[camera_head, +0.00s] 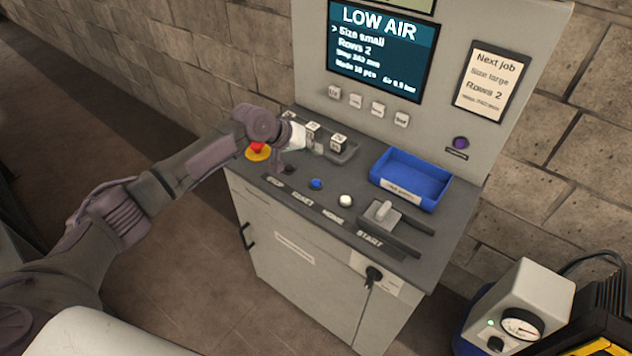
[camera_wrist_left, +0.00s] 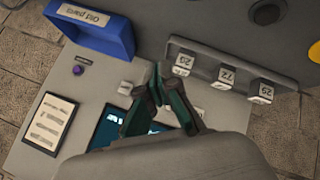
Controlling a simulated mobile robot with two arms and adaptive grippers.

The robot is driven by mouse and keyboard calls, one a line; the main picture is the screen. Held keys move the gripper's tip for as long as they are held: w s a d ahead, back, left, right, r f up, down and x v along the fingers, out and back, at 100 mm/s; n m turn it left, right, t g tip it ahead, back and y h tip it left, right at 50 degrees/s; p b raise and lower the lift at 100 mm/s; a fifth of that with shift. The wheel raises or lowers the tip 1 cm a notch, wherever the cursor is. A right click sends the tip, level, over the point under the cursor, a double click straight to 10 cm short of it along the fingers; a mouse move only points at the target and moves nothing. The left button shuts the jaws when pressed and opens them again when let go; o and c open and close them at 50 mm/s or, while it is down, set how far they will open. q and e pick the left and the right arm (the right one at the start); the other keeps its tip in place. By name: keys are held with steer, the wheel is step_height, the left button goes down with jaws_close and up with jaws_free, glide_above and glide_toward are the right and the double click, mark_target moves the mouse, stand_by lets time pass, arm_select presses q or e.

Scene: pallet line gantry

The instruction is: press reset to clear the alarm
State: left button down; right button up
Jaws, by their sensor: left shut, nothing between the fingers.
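The control desk (camera_head: 262,178) carries a row of printed labels. The blue button (camera_head: 316,184) sits just behind the RESET label (camera_head: 302,198). The screen (camera_head: 378,50) reads LOW AIR. My left gripper (camera_head: 302,143) is above the back left of the desk, by the tray of small blocks. It is behind and left of the blue button, apart from it. In the left wrist view its dark green fingers (camera_wrist_left: 158,82) are shut with nothing between them. The blue button does not show in that view. My right gripper is not in view.
A red stop button (camera_head: 258,149) on yellow lies under my left arm. Numbered blocks (camera_wrist_left: 226,75) stand in a grey tray (camera_wrist_left: 208,52). A blue bin (camera_head: 424,195), a white button (camera_head: 346,201) and a grey lever block (camera_head: 392,218) stand farther right. A gauge box (camera_head: 540,290) is at lower right.

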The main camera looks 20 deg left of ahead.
mark_target(314, 182)
arm_select(q)
steer(key=shift+f, duration=0.15)
step_height(314, 182, down, 8)
steer(key=b, duration=0.7)
steer(key=shift+f, duration=0.25)
steer(key=shift+f, duration=0.2)
stand_by(0.7)
steer(key=shift+f+b, duration=0.2)
steer(key=shift+b, duration=0.1)
steer(key=shift+f, duration=0.5)
stand_by(0.6)
steer(key=shift+r, duration=0.1)
steer(key=shift+r+p, duration=0.7)
steer(key=shift+r, duration=0.1)
